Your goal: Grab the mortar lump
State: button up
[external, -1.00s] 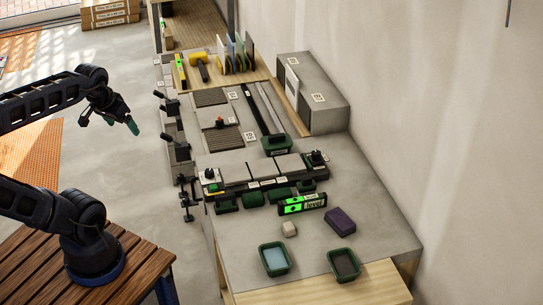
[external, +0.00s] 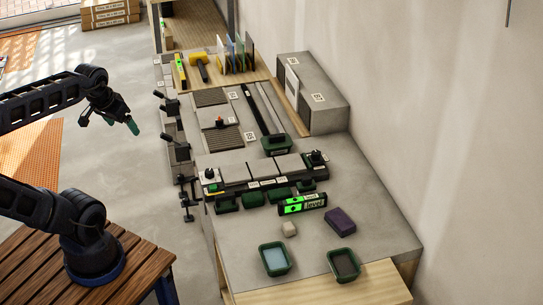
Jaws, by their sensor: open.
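A small pale beige lump (external: 289,230) sits on the front part of the grey bench; it may be the mortar lump, but I cannot tell for sure at this size. My gripper (external: 109,122) is open and empty. It hangs in the air left of the bench, over the floor, well apart from the lump.
Near the lump stand a green tray of pale blue content (external: 275,261), a green tray of dark content (external: 345,264), a purple block (external: 340,218) and a green-lit level (external: 302,204). Clamps (external: 184,195) stick out along the bench's left edge. A wall bounds the right.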

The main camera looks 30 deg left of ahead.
jog(key=c, duration=0.6)
jog(key=w+d+n+g+h, duration=0.2)
jog(key=w+d, duration=0.7)
jog(key=w, duration=0.1)
jog(key=n+g+h, duration=0.1)
jog(key=n+g, duration=0.5)
jog(key=n, duration=0.2)
send_over(289, 225)
jog(key=w+a, duration=0.3)
jog(key=a, duration=0.1)
notch_tip(289, 225, down, 21)
jog(key=shift+h, duration=0.3)
jog(key=shift+d+x, duration=0.2)
jog(key=shift+x, duration=5)
